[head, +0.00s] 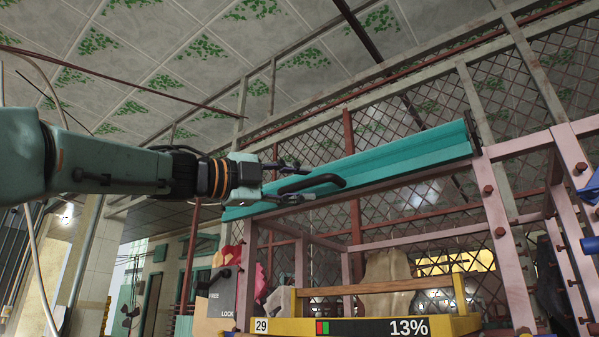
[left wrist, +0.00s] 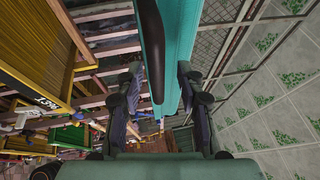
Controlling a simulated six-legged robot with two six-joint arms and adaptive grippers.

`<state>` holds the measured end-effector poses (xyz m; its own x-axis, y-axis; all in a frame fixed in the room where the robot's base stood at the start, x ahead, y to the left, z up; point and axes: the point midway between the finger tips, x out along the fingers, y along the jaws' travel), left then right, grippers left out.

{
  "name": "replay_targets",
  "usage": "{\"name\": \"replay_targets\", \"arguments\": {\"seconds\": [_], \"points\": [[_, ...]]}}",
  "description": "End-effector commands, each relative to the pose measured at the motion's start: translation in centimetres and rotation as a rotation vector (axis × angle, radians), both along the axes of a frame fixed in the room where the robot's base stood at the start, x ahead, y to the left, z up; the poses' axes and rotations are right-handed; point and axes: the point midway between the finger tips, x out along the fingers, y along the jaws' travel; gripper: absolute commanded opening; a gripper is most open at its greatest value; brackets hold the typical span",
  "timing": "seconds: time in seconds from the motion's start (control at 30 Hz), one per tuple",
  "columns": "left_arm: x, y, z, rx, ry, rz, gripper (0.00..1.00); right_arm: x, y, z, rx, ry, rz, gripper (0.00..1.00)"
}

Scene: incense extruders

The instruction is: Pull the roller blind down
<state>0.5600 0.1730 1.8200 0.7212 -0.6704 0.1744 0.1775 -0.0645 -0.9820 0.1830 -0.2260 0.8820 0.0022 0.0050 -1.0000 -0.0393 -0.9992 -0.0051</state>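The roller blind (head: 390,163) is a teal slatted strip across the top front of a pinkish frame, with only a short band showing. A black bar handle (head: 325,180) sits on its left part. My left gripper (head: 292,182) is at the handle's left end, with one finger above and one below it. In the left wrist view my left gripper (left wrist: 160,105) has its fingers spread apart, with the handle (left wrist: 154,55) running into the gap between them. The teal blind (left wrist: 182,40) shows beside it. I cannot tell whether a finger touches the handle. My right gripper is not in view.
A grey panel marked FREE and LOCK (head: 222,298) with a black knob stands below left. A yellow tray (head: 290,327) with a 13% display is below the blind. Pinkish posts (head: 500,235) stand at right, with metal mesh behind. Space left of the frame looks open.

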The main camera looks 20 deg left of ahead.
Motion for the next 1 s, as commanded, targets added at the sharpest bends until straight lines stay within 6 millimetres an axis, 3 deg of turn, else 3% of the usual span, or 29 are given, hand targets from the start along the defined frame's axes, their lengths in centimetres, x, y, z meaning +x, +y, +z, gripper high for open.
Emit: {"name": "replay_targets", "arguments": {"seconds": [0.47,0.9,1.0], "points": [[0.32,-0.32,-0.01,0.000,0.001,0.001,0.37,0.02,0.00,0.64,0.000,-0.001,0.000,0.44],[0.36,-0.32,-0.06,0.001,0.002,0.002,0.00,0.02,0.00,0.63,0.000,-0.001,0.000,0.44],[0.35,-0.35,-0.06,0.001,0.002,0.001,0.00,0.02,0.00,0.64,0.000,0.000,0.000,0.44]]}}
